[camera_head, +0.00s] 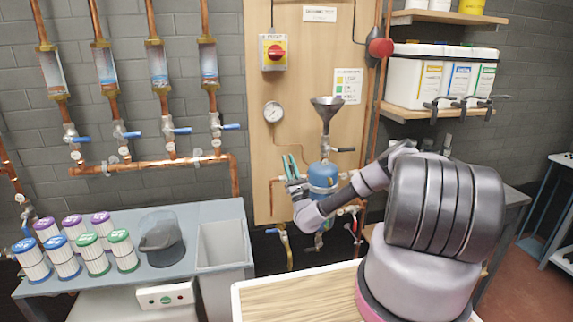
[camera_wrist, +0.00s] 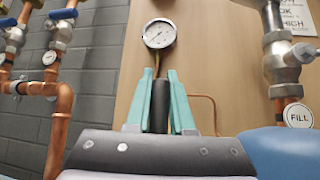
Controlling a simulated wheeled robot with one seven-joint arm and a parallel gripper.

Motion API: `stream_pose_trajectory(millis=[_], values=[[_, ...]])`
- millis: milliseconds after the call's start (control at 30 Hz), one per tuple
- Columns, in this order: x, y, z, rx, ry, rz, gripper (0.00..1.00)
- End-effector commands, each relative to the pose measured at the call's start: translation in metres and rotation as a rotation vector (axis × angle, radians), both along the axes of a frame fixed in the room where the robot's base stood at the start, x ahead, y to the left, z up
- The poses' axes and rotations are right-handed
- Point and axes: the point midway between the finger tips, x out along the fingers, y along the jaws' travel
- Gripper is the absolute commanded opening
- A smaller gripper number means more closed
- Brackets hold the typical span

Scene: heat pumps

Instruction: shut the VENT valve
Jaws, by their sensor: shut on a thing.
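My gripper (camera_head: 291,163) has teal fingers and is at the wooden panel, just left of the blue vessel (camera_head: 322,178). In the wrist view its fingers (camera_wrist: 158,95) stand on either side of a dark upright handle (camera_wrist: 159,112) and are closed on it. No VENT label is readable, so I cannot confirm that this handle belongs to the VENT valve. The handle's base is hidden by my gripper. A round FILL tag (camera_wrist: 298,115) hangs on the pipe to the right. The blue vessel fills the lower right corner of the wrist view.
A pressure gauge (camera_head: 273,111) is mounted above my gripper. A funnel (camera_head: 326,108) and a black lever (camera_head: 343,149) are above the vessel. Copper pipes with blue-handled valves (camera_head: 175,131) are at left. A grey bench (camera_head: 205,212) with filter cartridges stands below them.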

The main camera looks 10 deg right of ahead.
Motion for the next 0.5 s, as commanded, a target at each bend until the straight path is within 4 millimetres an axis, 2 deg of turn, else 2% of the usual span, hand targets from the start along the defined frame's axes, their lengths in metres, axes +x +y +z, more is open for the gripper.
stream_pose_trajectory(millis=[467,500], values=[[-0.0001,-0.0036,-0.0026,0.016,0.005,-0.004,0.0],[-0.0002,-0.0036,-0.0026,0.016,0.005,-0.004,0.29]])
